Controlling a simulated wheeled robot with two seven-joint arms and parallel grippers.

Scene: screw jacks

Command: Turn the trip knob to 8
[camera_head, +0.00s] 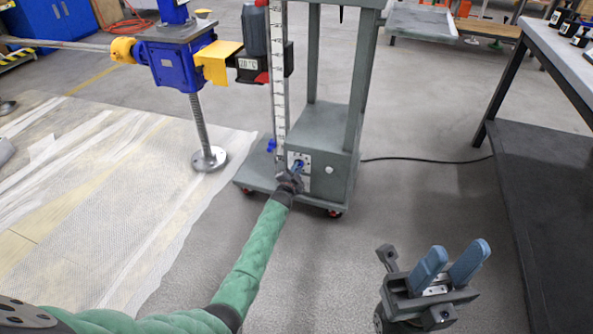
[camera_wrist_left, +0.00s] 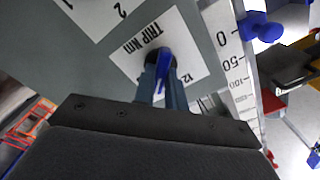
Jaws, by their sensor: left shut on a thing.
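The trip knob (camera_wrist_left: 165,62) is blue and sits on a white label plate (camera_wrist_left: 185,35) marked "TRIP" on the grey cart. My left gripper (camera_wrist_left: 163,85) is shut on the knob, with its fingers on either side of it. In the head view my left gripper (camera_head: 294,170) reaches the small white panel low on the cart. The number the knob points to cannot be read; a "12" shows beside it. My right gripper (camera_head: 451,264) is open and empty over the floor at the lower right, its two blue fingers apart.
The grey wheeled cart (camera_head: 333,150) carries a tall ruler scale (camera_head: 279,70). A blue and yellow screw jack (camera_head: 180,62) stands left of it. Floor between the cart and bench is clear, apart from a black cable (camera_head: 425,160).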

